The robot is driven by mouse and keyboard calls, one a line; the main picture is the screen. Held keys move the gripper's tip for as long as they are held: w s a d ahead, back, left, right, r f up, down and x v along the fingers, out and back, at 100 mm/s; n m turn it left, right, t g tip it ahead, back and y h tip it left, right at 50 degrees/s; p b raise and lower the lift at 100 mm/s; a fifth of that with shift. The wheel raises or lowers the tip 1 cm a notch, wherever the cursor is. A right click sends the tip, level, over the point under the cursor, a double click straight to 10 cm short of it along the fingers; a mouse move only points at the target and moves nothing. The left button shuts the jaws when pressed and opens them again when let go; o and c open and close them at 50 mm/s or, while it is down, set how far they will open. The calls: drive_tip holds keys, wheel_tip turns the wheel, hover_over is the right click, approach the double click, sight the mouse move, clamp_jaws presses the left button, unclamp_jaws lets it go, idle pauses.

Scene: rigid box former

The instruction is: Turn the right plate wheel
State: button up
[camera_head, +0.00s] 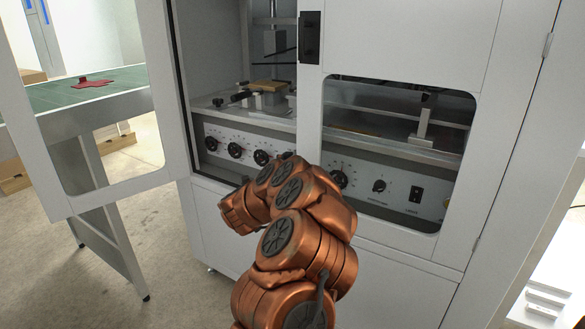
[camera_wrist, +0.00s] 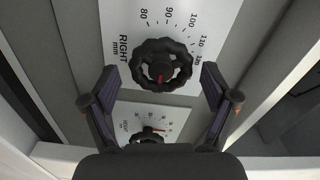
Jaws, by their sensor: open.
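In the wrist view a black, lobed wheel (camera_wrist: 161,64) with a red mark at its hub sits on a pale panel. "RIGHT mm" and a scale from 80 upward are printed beside it. My gripper (camera_wrist: 160,78) is open, with one finger at each side of this wheel; I cannot tell whether they touch it. In the head view my copper arm hides the gripper, and I cannot tell which panel knob is the wheel.
The left door (camera_head: 107,185) of the machine stands open; the right door (camera_head: 400,258) is shut. Several black knobs line the panel (camera_head: 222,141) inside the opening. A green-topped table (camera_head: 119,78) with a red piece (camera_head: 92,84) stands at left. Open floor lies in front.

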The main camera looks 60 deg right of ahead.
drive_tip(key=a, duration=1)
drive_tip(key=shift+s, duration=0.25)
drive_tip(key=shift+a, duration=0.1)
